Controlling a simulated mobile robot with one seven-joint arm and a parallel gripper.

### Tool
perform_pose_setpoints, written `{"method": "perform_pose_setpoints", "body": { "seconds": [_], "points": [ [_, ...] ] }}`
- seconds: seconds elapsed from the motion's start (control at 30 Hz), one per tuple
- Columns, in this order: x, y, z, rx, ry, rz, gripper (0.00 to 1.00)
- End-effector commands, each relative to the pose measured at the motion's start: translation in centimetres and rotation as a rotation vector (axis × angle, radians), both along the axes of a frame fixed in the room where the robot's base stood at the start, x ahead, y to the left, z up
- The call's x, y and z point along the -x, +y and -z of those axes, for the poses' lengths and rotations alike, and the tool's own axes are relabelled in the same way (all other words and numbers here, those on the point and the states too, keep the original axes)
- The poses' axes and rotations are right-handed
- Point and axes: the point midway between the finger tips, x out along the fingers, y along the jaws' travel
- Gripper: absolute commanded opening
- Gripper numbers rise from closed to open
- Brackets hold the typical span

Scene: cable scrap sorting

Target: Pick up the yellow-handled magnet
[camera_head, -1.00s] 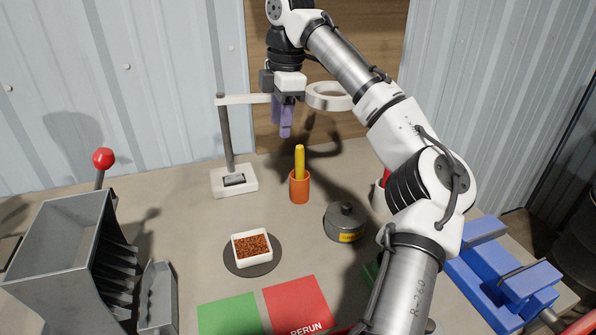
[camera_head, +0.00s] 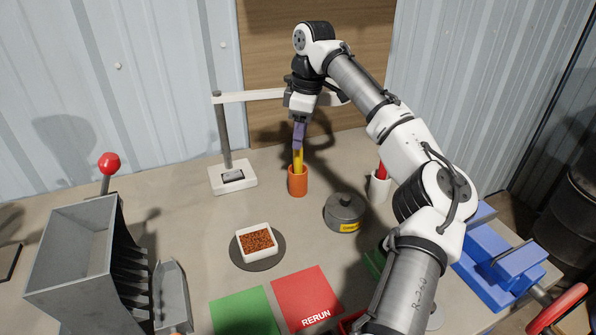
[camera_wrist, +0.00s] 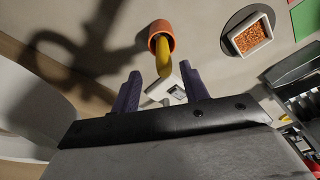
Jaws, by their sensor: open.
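The yellow handle of the magnet (camera_head: 297,161) stands upright in an orange cup (camera_head: 298,182) near the back middle of the table. My gripper (camera_head: 298,146) points down right at the top of the handle in the head view. In the wrist view the yellow handle (camera_wrist: 163,58) rises from the orange cup (camera_wrist: 161,34) toward the gap between my two open purple fingers (camera_wrist: 160,90). The fingers are apart with nothing held between them. The magnet's lower end is hidden inside the cup.
A white-based stand (camera_head: 232,178) with an arm reaching behind my gripper is to the left. A grey lidded pot (camera_head: 344,213) and a white cup (camera_head: 379,187) holding something red are to the right. A white tray of copper bits (camera_head: 257,242) sits in front.

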Motion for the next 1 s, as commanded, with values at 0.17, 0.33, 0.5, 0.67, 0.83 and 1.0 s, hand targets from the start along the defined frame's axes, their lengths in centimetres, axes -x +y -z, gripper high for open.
{"method": "perform_pose_setpoints", "body": {
  "seconds": [0.17,0.33,0.5,0.67,0.83,1.0],
  "points": [
    [0.1,0.2,1.1,0.0,0.001,-0.002,0.45],
    [0.4,0.4,3.2,0.002,0.002,-0.002,0.45],
    [0.4,0.7,5.4,0.0,0.001,-0.002,0.45],
    [0.4,0.9,6.0,-0.001,0.001,-0.002,0.45],
    [0.4,0.9,6.0,-0.001,0.0,-0.002,0.41],
    [0.4,0.9,6.0,-0.001,0.0,-0.002,0.19]
  ]
}}
